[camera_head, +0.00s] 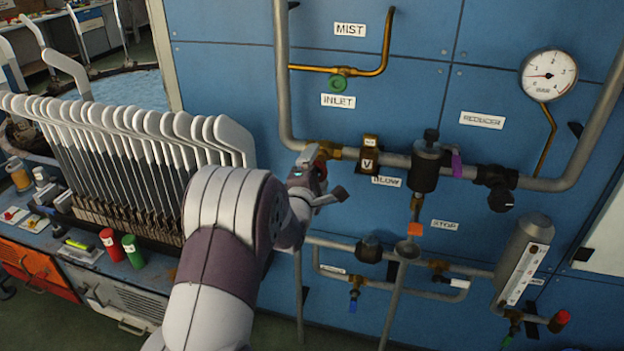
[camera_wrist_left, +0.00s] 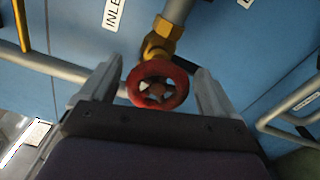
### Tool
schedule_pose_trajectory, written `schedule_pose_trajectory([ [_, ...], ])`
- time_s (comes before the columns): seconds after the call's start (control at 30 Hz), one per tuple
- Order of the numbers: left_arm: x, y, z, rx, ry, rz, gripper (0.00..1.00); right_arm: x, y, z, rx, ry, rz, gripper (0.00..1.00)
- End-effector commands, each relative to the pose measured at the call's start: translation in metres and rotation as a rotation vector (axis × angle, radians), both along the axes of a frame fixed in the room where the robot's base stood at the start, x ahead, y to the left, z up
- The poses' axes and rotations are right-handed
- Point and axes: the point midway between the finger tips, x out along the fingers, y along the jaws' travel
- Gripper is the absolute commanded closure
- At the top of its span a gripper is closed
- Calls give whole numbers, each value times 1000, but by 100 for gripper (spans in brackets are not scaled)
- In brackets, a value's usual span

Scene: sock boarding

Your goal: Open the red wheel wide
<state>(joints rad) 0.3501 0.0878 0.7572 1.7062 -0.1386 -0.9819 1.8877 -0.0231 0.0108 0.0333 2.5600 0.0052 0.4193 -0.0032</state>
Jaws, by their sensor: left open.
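The red wheel (camera_wrist_left: 158,84) is a small round handwheel with spokes, on a brass valve fitting (camera_wrist_left: 160,40). In the left wrist view it sits between the two fingers of my left gripper (camera_wrist_left: 158,90), with a gap on each side. In the head view my left gripper (camera_head: 320,180) is at the brass valve on the grey pipe below the INLET label (camera_head: 338,101), and it hides most of the wheel. The left gripper is open around the wheel. My right gripper is not in view.
A rack of white sock boards (camera_head: 130,120) stands at left. Red (camera_head: 110,243) and green (camera_head: 133,250) cylinders stand on the bench.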

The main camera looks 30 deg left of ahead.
Motion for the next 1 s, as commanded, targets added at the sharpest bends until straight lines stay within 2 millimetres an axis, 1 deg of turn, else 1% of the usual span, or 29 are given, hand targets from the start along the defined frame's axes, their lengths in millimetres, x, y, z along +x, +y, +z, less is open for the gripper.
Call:
schedule_pose_trajectory([
  [0.17, -32, -8, 0, 1, 1, 0, 10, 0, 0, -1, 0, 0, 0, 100],
  [0.4, -89, -22, 0, 0, 1, 1, 10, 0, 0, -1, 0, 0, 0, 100],
  [0.5, -106, -27, 0, 1, 2, -1, 10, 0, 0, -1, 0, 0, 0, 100],
  [0.6, -115, -29, 0, -1, 3, -2, 10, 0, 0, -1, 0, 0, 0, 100],
  [0.67, -118, -30, 0, 0, 2, -1, 10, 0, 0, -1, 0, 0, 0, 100],
  [1.0, -118, -30, -1, -1, 3, -2, 10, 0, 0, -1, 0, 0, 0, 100],
])
